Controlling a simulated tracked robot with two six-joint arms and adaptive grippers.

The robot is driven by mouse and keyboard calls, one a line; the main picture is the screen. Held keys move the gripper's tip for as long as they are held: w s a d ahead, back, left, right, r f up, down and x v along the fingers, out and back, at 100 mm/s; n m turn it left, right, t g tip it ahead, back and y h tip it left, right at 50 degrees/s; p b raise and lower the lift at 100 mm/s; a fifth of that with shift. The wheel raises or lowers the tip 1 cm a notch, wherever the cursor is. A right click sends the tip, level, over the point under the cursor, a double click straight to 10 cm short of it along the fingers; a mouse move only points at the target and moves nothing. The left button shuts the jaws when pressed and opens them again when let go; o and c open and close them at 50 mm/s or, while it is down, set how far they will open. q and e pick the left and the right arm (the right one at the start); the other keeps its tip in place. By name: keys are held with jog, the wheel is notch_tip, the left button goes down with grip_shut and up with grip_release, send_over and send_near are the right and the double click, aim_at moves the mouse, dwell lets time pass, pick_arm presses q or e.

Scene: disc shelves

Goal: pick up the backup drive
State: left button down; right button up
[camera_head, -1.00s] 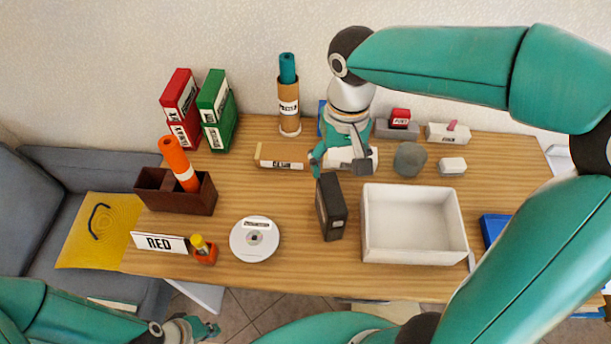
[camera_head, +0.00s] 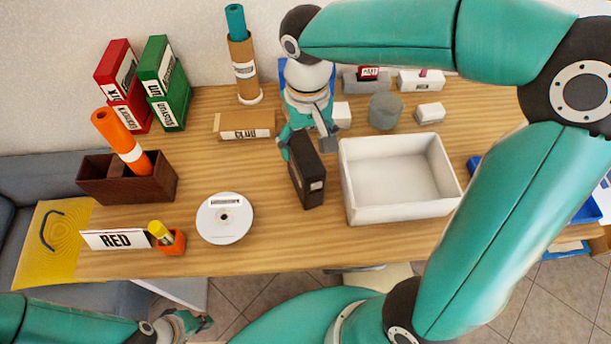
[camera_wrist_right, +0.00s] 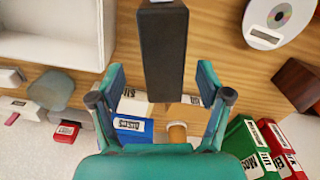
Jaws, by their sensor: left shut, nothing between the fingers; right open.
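The backup drive appears to be the black upright box (camera_head: 308,178) standing on the table, left of the white bin; its label is too small to read. My right gripper (camera_head: 305,143) is open at the box's far end, with one finger at each side. In the right wrist view the box (camera_wrist_right: 165,50) lies between the lines of the open right fingers (camera_wrist_right: 161,80), with gaps on both sides; I cannot tell any contact. My left gripper (camera_head: 190,322) is shut and empty, low at the left in front of the table.
A white open bin (camera_head: 345,180) stands close to the right of the box. A disc (camera_head: 225,230) lies to its left. A cardboard box (camera_head: 245,133), a brown holder (camera_head: 165,190), a RED sign (camera_head: 115,240) and red and green binders (camera_head: 165,115) stand further left.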

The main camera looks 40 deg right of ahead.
jog(key=shift+w+a+f+b, duration=0.1)
jog(key=shift+f+b, duration=1.05)
jog(key=shift+f, duration=0.2)
jog(key=shift+a+f+b, duration=0.1)
jog(key=shift+f+b, duration=1)
jog(key=shift+f, duration=0.25)
jog(key=shift+r, duration=0.1)
jog(key=c, duration=1.4)
grip_shut()
jog(key=shift+r, duration=0.1)
